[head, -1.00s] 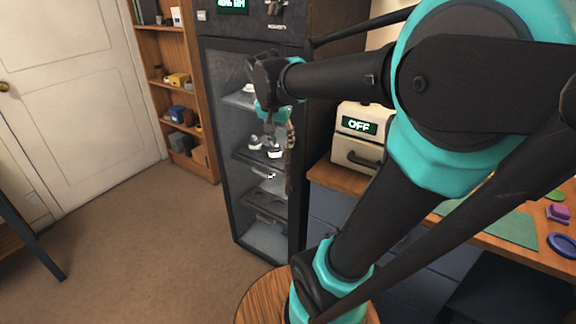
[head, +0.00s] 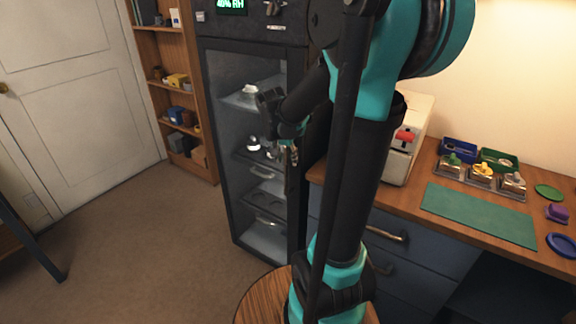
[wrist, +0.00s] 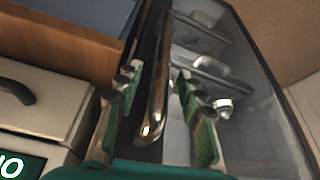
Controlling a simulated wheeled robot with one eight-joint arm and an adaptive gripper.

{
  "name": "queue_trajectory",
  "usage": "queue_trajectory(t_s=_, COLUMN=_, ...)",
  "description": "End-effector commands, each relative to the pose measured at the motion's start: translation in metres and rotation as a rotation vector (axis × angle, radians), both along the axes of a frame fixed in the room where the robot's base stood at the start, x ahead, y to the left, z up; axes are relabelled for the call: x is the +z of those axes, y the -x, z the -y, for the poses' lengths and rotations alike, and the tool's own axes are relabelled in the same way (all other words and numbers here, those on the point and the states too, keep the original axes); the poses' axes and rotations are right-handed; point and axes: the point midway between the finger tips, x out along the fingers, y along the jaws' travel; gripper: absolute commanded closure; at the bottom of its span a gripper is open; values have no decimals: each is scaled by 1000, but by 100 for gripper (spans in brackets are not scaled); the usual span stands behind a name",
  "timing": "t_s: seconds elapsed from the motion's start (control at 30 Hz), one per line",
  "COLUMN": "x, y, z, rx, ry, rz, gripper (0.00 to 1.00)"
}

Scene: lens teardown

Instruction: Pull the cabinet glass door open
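The dark cabinet (head: 215,45) stands left of centre in the head view, its glass door (head: 226,130) looking shut. The long metal door handle (wrist: 157,85) shows in the wrist view between the two fingers of my gripper (wrist: 158,74). The fingers are spread, with visible gaps to the handle on both sides. In the head view my gripper (head: 288,150) is at the door's right edge, where my arm and gripper hide most of the handle.
A wooden shelf (head: 175,85) stands left of the cabinet. On the right, a desk (head: 412,195) carries a cream device (head: 402,150), a green mat (head: 480,213) and small trays. A round wooden top (head: 262,300) is low in front. Carpet (head: 150,245) is clear before the door.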

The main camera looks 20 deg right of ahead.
Motion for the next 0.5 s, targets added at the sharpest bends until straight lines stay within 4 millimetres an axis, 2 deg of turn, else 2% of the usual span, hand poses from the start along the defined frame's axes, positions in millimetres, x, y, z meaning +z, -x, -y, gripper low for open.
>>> queue_trajectory(t_s=0.2, x=-27, y=-9, z=7, rx=0, ry=0, rz=0, gripper=62)
queue_trajectory(t_s=0.5, x=-43, y=-14, z=11, rx=0, ry=0, rz=0, gripper=62)
